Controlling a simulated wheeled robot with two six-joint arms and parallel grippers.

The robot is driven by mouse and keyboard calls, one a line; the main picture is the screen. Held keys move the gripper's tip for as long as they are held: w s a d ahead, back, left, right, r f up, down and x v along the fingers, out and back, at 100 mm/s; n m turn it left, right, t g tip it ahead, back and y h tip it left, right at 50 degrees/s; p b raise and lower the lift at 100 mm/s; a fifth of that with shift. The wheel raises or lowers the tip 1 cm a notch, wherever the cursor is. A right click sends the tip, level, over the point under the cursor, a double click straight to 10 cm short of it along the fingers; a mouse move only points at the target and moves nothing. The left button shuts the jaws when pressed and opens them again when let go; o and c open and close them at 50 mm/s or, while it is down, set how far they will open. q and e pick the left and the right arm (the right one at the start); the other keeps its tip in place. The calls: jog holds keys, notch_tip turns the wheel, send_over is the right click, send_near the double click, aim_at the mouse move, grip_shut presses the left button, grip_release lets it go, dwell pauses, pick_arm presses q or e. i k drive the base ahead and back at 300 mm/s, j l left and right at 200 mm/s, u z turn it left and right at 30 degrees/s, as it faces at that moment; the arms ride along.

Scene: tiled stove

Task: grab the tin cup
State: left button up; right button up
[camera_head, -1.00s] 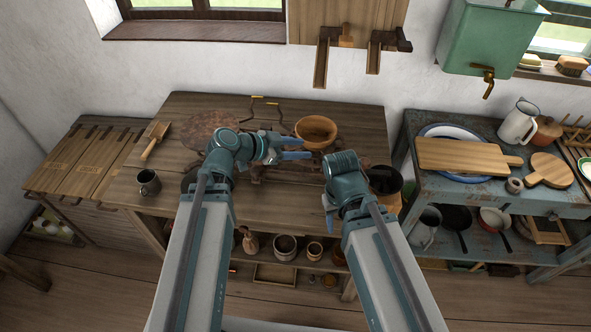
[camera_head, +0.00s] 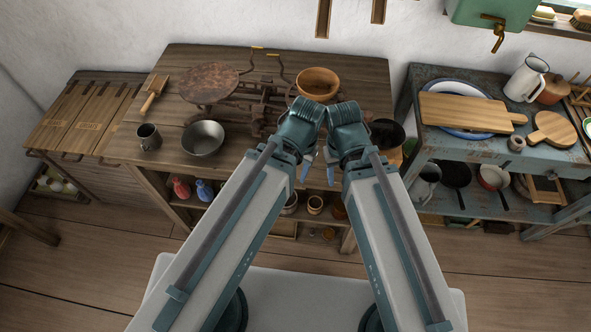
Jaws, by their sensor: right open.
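The tin cup (camera_head: 148,138), a small dark grey metal mug, stands upright on the left part of the wooden table (camera_head: 235,165), to the left of a steel bowl. My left gripper (camera_head: 306,168) points down in front of the table's front edge, well to the right of the cup and apart from it; its fingers are mostly hidden by my arm. My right gripper (camera_head: 331,172) hangs close beside it, also far from the cup, open and empty.
A steel bowl (camera_head: 203,138) stands right beside the cup. A wooden scoop (camera_head: 154,95) lies behind it. An old scale (camera_head: 209,82) and a wooden bowl (camera_head: 318,83) are farther back. A blue shelf (camera_head: 440,170) stands at right.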

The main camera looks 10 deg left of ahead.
aim_at(149, 140)
jog(key=k+l+u, duration=0.1)
jog(key=u, duration=1.4)
jog(key=l+u, duration=0.4)
jog(key=l, duration=0.15)
